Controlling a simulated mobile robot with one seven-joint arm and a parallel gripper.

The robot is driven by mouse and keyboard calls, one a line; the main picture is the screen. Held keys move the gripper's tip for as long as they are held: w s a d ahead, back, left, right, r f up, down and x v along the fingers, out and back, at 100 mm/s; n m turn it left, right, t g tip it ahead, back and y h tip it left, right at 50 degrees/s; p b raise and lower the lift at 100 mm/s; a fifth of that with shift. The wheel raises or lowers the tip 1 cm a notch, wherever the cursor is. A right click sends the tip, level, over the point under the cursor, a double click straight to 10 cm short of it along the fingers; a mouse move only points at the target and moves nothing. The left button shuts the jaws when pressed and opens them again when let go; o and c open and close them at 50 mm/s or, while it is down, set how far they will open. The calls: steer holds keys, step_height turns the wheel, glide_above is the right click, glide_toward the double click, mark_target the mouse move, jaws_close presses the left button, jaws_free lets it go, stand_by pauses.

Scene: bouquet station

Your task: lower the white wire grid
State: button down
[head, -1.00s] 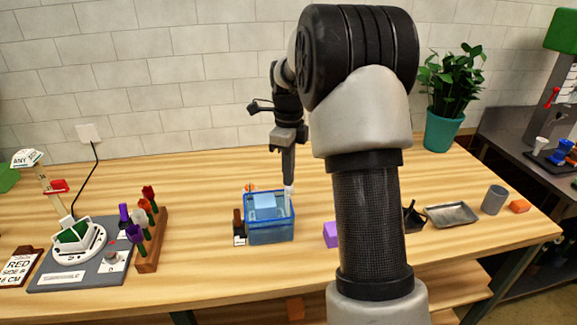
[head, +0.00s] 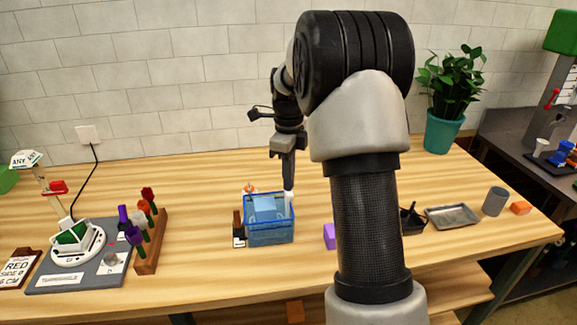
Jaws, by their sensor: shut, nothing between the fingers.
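A blue see-through bin (head: 270,239) stands on the wooden table in the head view. A pale panel (head: 266,207) shows inside it; I cannot tell whether it is the white wire grid, since no wires can be made out. A small white upright piece (head: 289,198) shows at the bin's back right corner, just under my gripper. My gripper (head: 288,187) points down over that corner, shut and with nothing held. Its tips are close to the white piece; I cannot tell whether they touch it.
A dark upright block (head: 238,226) stands close left of the bin. A purple block (head: 329,236) lies to the right, partly behind my arm. A wooden flower rack (head: 151,242) stands at left, a metal tray (head: 452,216) at right. Table in front of the bin is clear.

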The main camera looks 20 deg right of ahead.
steer(key=shift+r+p, duration=1.75)
steer(key=shift+r, duration=0.6)
